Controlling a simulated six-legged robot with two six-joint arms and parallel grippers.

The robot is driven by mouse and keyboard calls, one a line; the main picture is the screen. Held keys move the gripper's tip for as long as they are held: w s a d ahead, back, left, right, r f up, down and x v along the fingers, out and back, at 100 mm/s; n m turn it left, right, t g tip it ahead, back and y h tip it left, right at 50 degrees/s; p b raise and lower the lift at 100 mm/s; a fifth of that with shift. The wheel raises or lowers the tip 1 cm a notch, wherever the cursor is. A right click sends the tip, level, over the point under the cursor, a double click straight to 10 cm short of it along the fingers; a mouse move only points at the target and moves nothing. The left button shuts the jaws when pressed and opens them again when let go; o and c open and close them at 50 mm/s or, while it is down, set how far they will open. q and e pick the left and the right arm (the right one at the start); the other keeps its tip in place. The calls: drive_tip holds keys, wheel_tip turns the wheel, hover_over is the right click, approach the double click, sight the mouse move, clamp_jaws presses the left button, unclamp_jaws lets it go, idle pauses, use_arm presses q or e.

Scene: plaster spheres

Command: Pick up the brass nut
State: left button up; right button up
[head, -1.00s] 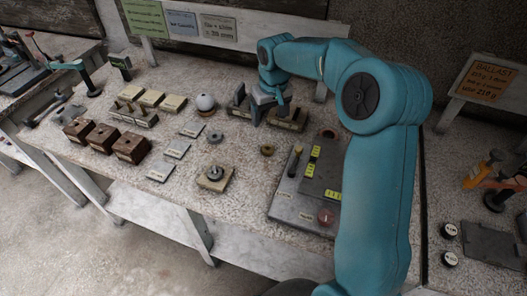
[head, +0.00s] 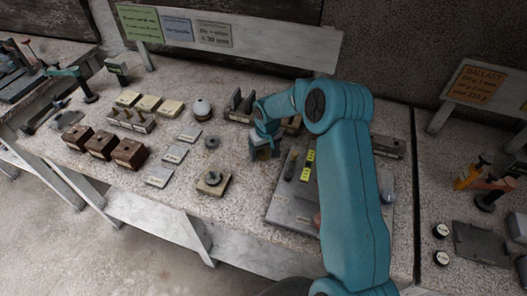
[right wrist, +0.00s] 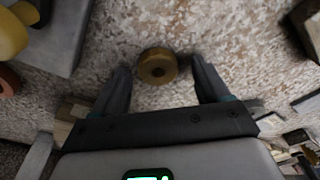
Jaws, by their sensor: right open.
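The fingers hold nothing. In the head view my right gripper (head: 263,154) points down over the bench, left of the grey plate, and it hides the nut there. My left gripper is not in view.
A grey plate (head: 289,212) with yellow labels lies right of the gripper. A wooden block with a grey ring (head: 213,181) and a smaller grey ring (head: 212,142) lie to the left. A slotted dark rack (head: 241,105) stands behind. Bare bench shows in front of the gripper.

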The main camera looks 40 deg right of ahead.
drive_tip(key=shift+f, duration=0.15)
drive_tip(key=shift+s, duration=0.15)
drive_tip(key=shift+s+r, duration=0.15)
drive_tip(key=shift+r, duration=0.05)
drive_tip(key=shift+c, duration=0.9)
drive_tip(key=shift+w, duration=0.2)
drive_tip(key=c, duration=1.1)
drive_tip(key=shift+o, duration=0.2)
drive_tip(key=shift+r, duration=0.25)
wheel_tip(320, 180, up, 20)
drive_tip(key=b, duration=0.2)
drive_tip(key=shift+f, duration=0.25)
